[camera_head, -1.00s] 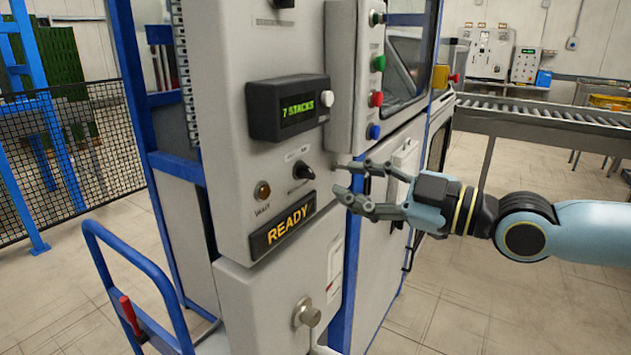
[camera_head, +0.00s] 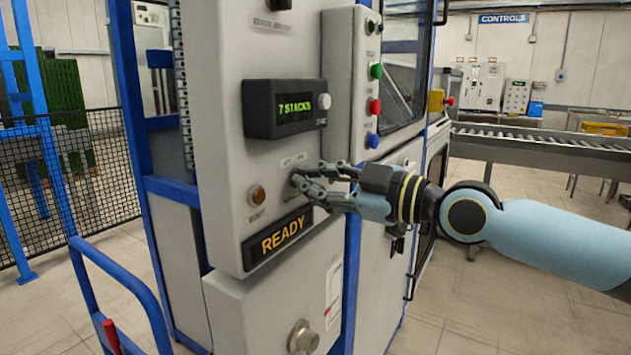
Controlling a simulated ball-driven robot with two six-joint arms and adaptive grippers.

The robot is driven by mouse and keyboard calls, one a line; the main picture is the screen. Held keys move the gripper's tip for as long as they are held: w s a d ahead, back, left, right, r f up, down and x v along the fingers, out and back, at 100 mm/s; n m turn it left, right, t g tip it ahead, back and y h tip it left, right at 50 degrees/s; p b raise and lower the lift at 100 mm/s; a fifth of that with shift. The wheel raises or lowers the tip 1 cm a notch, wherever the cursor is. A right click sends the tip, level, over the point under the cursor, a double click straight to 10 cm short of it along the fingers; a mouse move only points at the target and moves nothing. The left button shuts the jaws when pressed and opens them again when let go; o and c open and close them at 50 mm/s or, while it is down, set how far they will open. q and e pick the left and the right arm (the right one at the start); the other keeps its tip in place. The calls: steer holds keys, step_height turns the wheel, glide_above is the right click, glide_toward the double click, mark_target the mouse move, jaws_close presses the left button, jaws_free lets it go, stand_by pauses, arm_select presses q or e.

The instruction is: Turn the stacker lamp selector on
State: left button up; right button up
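The grey control panel (camera_head: 222,150) of the stacker stands in the middle. A small dark selector knob sits low on it, below a small label (camera_head: 293,160) too blurred to read; my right gripper's fingers now largely cover the knob. My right gripper (camera_head: 300,178) comes in from the right, its fingertips at the knob, close to the panel face. Whether the fingers are closed on the knob is hidden by overlap. An amber round lamp (camera_head: 257,195) is left of the knob and looks dim. My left gripper is not in view.
A yellow READY sign (camera_head: 278,238) sits just below the fingers. Coloured buttons (camera_head: 374,106) line the box at upper right. A blue rail (camera_head: 125,282) stands at lower left.

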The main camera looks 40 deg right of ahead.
jaws_close()
steer(key=shift+m, duration=0.3)
steer(key=m, duration=0.7)
steer(key=shift+w+d+m, duration=0.1)
steer(key=shift+d+m, duration=0.05)
steer(key=shift+m, duration=0.15)
steer(key=shift+d+m+p, duration=0.15)
steer(key=shift+m+p, duration=0.25)
steer(key=shift+m, duration=3.3)
steer(key=shift+f, duration=0.1)
